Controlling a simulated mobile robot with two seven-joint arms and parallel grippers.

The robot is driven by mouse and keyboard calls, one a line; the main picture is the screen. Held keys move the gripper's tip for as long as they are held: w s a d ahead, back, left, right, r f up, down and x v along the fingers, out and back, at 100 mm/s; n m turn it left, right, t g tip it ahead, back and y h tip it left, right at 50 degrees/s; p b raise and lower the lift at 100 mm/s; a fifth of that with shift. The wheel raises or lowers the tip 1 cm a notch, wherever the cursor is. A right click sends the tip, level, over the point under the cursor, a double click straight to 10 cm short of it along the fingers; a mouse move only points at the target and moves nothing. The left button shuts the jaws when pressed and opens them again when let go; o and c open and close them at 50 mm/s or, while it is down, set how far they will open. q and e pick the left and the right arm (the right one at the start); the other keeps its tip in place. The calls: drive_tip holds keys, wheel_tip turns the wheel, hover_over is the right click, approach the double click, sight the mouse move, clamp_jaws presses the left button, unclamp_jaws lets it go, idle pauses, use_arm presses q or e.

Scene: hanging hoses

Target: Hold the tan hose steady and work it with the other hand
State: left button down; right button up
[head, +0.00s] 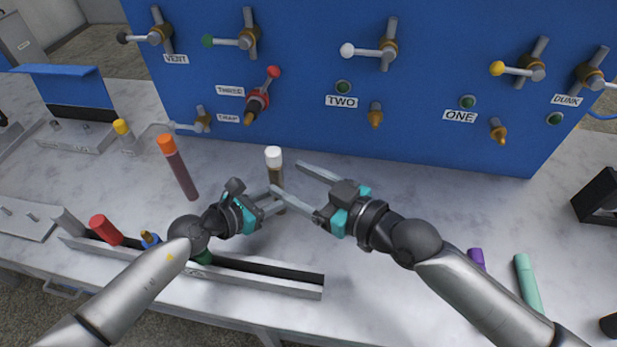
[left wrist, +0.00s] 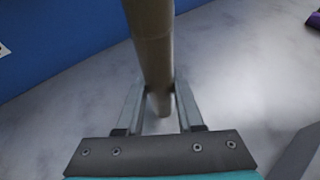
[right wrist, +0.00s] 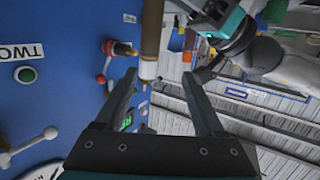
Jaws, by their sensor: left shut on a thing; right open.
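The tan hose (head: 277,176), with a white end (head: 273,154), stands upright over the worktop in the middle of the head view. My left gripper (head: 280,203) is shut on its lower part; the left wrist view shows the tan hose (left wrist: 153,50) between the fingers. My right gripper (head: 285,177) is open and empty, its fingers reaching toward the hose's upper part. In the right wrist view the white end (right wrist: 147,70) is just beyond the open fingertips, toward the left finger. The hose's lower end is partly hidden by my grippers in the head view.
A blue panel (head: 310,70) with valves and labelled ports stands behind. A grey rack (head: 300,287) with several coloured pieces lies in front. Purple (head: 477,258) and teal (head: 527,280) pieces lie right.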

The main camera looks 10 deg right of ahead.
sight(268, 148)
drive_tip(key=w+a+r+m+t, duration=0.1)
drive_tip(key=w+a+t, duration=0.1)
drive_tip(key=w+a, duration=0.3)
drive_tip(key=w, duration=0.3)
drive_tip(key=shift+w+m+t, duration=0.3)
drive_tip(key=shift+w+t, duration=0.1)
drive_tip(key=shift+a+r, duration=0.1)
clamp_jaws()
idle(0.7)
